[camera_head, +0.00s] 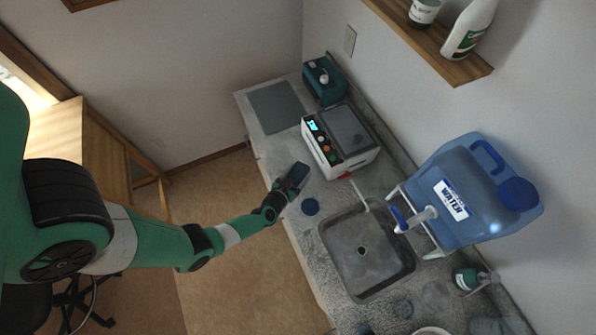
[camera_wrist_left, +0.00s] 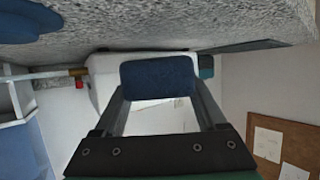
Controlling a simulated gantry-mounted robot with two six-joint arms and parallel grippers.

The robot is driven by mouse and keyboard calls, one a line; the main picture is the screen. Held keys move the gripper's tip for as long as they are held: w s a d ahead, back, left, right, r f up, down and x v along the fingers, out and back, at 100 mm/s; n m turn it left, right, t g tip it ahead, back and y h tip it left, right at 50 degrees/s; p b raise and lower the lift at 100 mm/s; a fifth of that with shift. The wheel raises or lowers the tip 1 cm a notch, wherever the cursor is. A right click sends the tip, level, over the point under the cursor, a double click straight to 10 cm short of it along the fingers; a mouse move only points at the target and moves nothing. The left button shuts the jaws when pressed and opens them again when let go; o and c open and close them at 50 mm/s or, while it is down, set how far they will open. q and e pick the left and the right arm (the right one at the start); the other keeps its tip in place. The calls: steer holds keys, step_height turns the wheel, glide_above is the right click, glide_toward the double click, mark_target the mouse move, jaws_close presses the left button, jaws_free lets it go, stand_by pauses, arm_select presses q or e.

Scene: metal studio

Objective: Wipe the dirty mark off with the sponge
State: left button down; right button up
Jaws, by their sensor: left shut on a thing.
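My left gripper (camera_head: 286,185) is over the front part of the grey speckled counter (camera_head: 327,202). It is shut on a dark blue sponge (camera_head: 297,173). In the left wrist view the sponge (camera_wrist_left: 158,76) spans the gap between the two fingers, with the counter surface (camera_wrist_left: 190,25) along the top of the picture. I cannot tell the exact gap between sponge and counter. I cannot make out the dirty mark; the arm and sponge hide part of the counter. My right gripper is not in view.
The sink (camera_head: 340,245), a blue water jug (camera_head: 480,190) and a soap bottle (camera_head: 466,279) are to the right. A grey board (camera_head: 276,107) lies at the far end.

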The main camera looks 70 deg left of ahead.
arm_select(q)
steer(key=shift+r+p, duration=2.05)
steer(key=shift+r, duration=0.45)
